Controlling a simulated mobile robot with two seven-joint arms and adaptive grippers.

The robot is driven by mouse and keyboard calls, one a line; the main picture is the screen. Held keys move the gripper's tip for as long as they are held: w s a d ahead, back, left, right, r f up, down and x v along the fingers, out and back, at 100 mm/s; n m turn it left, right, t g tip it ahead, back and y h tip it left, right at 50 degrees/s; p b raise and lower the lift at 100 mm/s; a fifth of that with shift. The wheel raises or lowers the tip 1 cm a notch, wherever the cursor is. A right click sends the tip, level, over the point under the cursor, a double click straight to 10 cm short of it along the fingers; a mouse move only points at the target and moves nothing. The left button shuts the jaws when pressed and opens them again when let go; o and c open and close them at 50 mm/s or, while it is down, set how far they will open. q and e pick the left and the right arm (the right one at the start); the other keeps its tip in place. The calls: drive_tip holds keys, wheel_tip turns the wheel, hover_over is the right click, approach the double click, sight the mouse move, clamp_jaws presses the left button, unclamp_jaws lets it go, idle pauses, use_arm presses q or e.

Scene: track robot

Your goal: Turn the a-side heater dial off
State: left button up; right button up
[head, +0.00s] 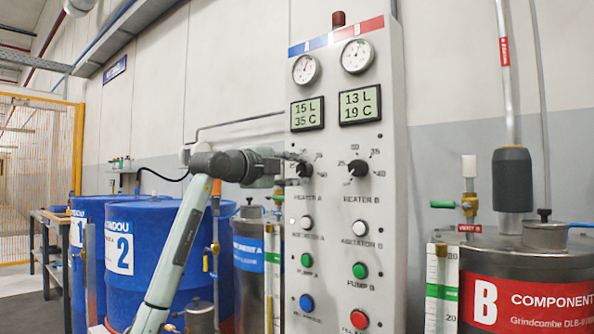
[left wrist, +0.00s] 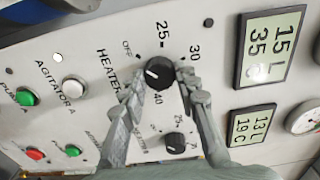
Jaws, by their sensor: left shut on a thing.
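The heater A dial (head: 304,169) is a black round knob on the grey panel, left of the heater B dial (head: 358,168). My left gripper (head: 290,168) reaches it from the left and is shut on it. In the left wrist view the fingers of my left gripper (left wrist: 166,84) lie on either side of the heater A dial (left wrist: 158,71). Its white pointer mark faces left in that picture, below the OFF label (left wrist: 127,47). The heater B dial (left wrist: 175,140) shows between the fingers. My right gripper is not in view.
Below the dials are white agitator buttons (head: 305,222), green pump buttons and blue and red buttons. Above are displays; the A display (head: 307,114) reads 15 L, 35 C. Blue drums (head: 165,250) stand left, a steel tank B (head: 510,270) right.

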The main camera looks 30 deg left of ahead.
use_arm(q)
drive_tip(key=o, duration=1.2)
drive_tip(key=shift+c, duration=0.2)
drive_tip(key=s+a, duration=0.1)
drive_tip(key=s, duration=1.1)
